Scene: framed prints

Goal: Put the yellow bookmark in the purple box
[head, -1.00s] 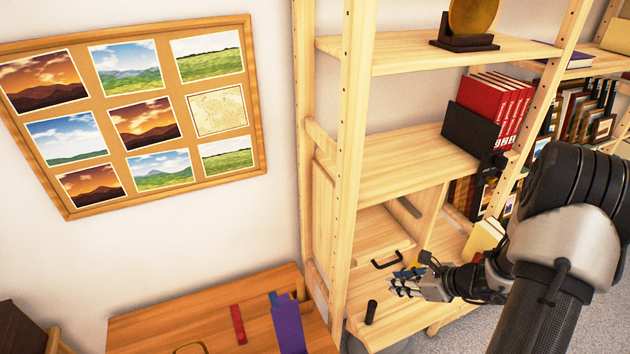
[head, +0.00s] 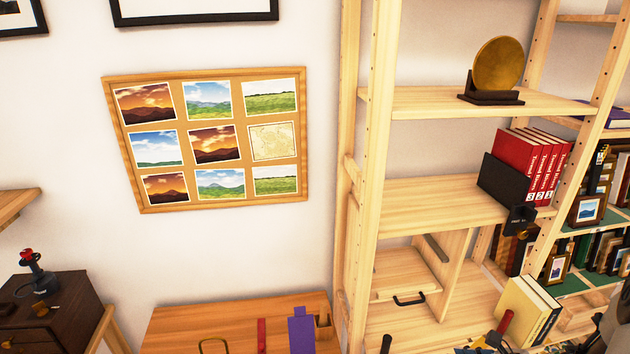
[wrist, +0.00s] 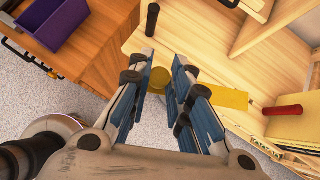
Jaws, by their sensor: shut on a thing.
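In the wrist view, my gripper (wrist: 164,72) has blue-padded fingers closed on the yellow bookmark (wrist: 228,97). A rounded yellow part shows between the fingers, and a flat strip sticks out to the right behind the right finger. The middle of the bookmark is hidden by that finger. The purple box (wrist: 75,22) is open-topped and stands on the orange-brown wooden surface at the upper left, apart from my gripper. In the head view the purple box (head: 302,332) is at the bottom, partly cut off by the frame edge.
The pale wooden shelf (wrist: 215,60) lies below my gripper, with a dark upright peg (wrist: 152,18) near its edge. A red handle (wrist: 284,111) and yellow books (wrist: 300,130) are at the right. A gap over grey carpet separates the shelf from the wooden cabinet (head: 190,325).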

